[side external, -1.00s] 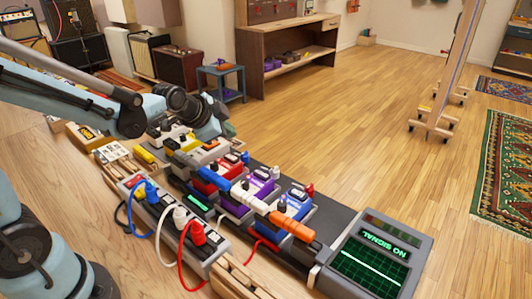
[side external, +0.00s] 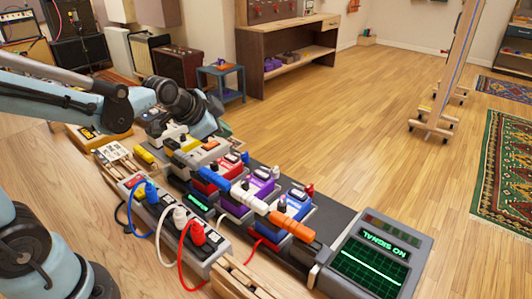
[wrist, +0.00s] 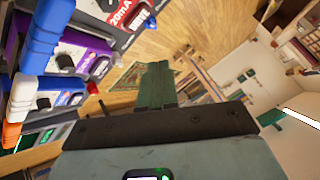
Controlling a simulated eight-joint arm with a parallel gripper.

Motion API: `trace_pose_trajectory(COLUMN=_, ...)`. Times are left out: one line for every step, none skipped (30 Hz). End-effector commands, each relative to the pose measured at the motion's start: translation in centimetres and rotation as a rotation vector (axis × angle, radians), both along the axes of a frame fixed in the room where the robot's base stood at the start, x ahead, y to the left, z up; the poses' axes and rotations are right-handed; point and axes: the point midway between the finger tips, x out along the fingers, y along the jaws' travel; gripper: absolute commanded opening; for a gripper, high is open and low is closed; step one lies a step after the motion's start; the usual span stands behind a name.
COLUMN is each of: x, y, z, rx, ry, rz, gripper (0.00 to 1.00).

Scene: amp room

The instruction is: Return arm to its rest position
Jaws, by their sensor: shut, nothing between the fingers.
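My arm reaches in from the left in the side external view, and its wrist and gripper (side external: 207,124) are above the far end of the pedal row. The fingertips are hard to make out there. In the wrist view my gripper (wrist: 156,82) shows its dark green fingers together, with nothing between them. The arm is bent and held above the bench, clear of the pedals as far as I can see.
Below lies a row of coloured pedals (side external: 258,185) joined by blue, white and orange plugs. A power strip (side external: 170,222) with blue, white and red cables runs alongside. A monitor (side external: 372,262) reading NO SIGNAL stands at the near end. Wooden floor beyond is open.

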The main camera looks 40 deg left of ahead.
Motion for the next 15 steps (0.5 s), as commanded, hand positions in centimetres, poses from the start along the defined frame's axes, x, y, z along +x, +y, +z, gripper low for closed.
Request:
trace_pose_trajectory(x=-1.3, y=-0.6, z=0.3, rx=-0.038, ry=0.010, rz=0.029, gripper=0.00)
trace_pose_trajectory(x=-2.0, y=-0.9, z=0.4, rx=-0.065, ry=0.016, rz=0.051, gripper=0.00)
trace_pose_trajectory(x=-3.1, y=-1.3, z=0.6, rx=-0.101, ry=0.027, rz=0.083, gripper=0.00)
trace_pose_trajectory(x=-3.8, y=-1.6, z=0.7, rx=-0.129, ry=0.034, rz=0.108, gripper=0.00)
trace_pose_trajectory(x=-4.6, y=-1.8, z=0.7, rx=-0.155, ry=0.042, rz=0.132, gripper=0.00)
trace_pose_trajectory(x=-5.6, y=-2.2, z=0.7, rx=-0.189, ry=0.052, rz=0.165, gripper=0.00)
trace_pose_trajectory(x=-6.4, y=-2.5, z=0.7, rx=-0.215, ry=0.060, rz=0.189, gripper=0.00)
trace_pose_trajectory(x=-7.1, y=-2.7, z=0.7, rx=-0.240, ry=0.066, rz=0.214, gripper=0.00)
trace_pose_trajectory(x=-8.0, y=-2.9, z=0.6, rx=-0.272, ry=0.077, rz=0.247, gripper=0.00)
trace_pose_trajectory(x=-8.7, y=-3.1, z=0.5, rx=-0.294, ry=0.084, rz=0.269, gripper=0.00)
trace_pose_trajectory(x=-9.3, y=-3.3, z=0.5, rx=-0.314, ry=0.091, rz=0.291, gripper=0.00)
trace_pose_trajectory(x=-10.0, y=-3.5, z=0.3, rx=-0.340, ry=0.099, rz=0.319, gripper=0.00)
trace_pose_trajectory(x=-10.6, y=-3.7, z=0.2, rx=-0.356, ry=0.105, rz=0.338, gripper=0.00)
trace_pose_trajectory(x=-11.0, y=-3.8, z=0.1, rx=-0.371, ry=0.109, rz=0.355, gripper=0.00)
trace_pose_trajectory(x=-11.5, y=-3.9, z=0.0, rx=-0.388, ry=0.114, rz=0.376, gripper=0.00)
